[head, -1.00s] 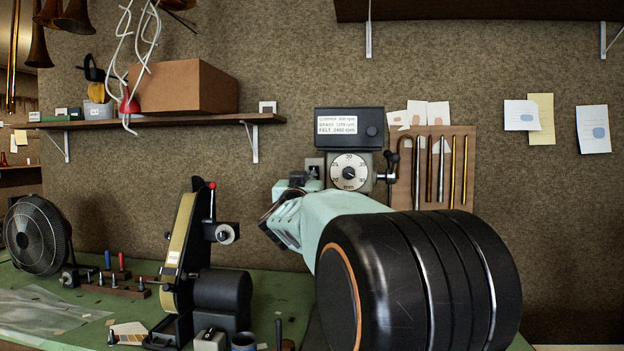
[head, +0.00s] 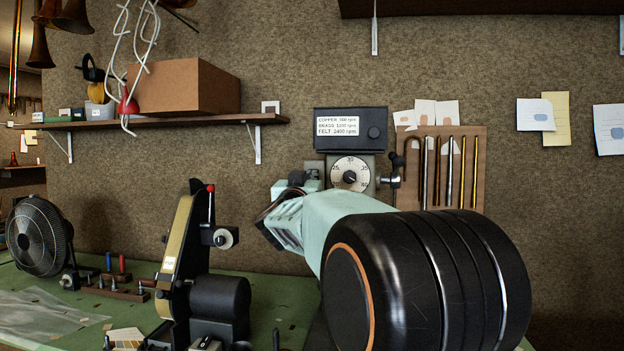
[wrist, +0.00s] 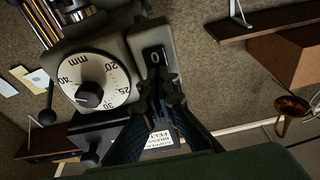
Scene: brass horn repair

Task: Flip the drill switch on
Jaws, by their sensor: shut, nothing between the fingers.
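The drill (head: 349,122) stands against the wall, with a speed label on its top box and a round mm dial (wrist: 93,85). Its switch (wrist: 157,58) is a dark rocker with a white "O" in a pale housing, right of the dial in the wrist view. My gripper (wrist: 160,88) is shut and empty, its dark fingertips together at the lower end of the switch. They hide that lower end, and I cannot tell whether they touch it. In the head view my pale green wrist and black arm cover the drill's lower part and the fingertips.
A belt sander (head: 180,260) stands on the green bench left of my arm, with a fan (head: 40,236) farther left. A shelf (head: 190,122) with a cardboard box (head: 190,86) hangs at the upper left. A tool rack (head: 470,165) hangs right of the drill.

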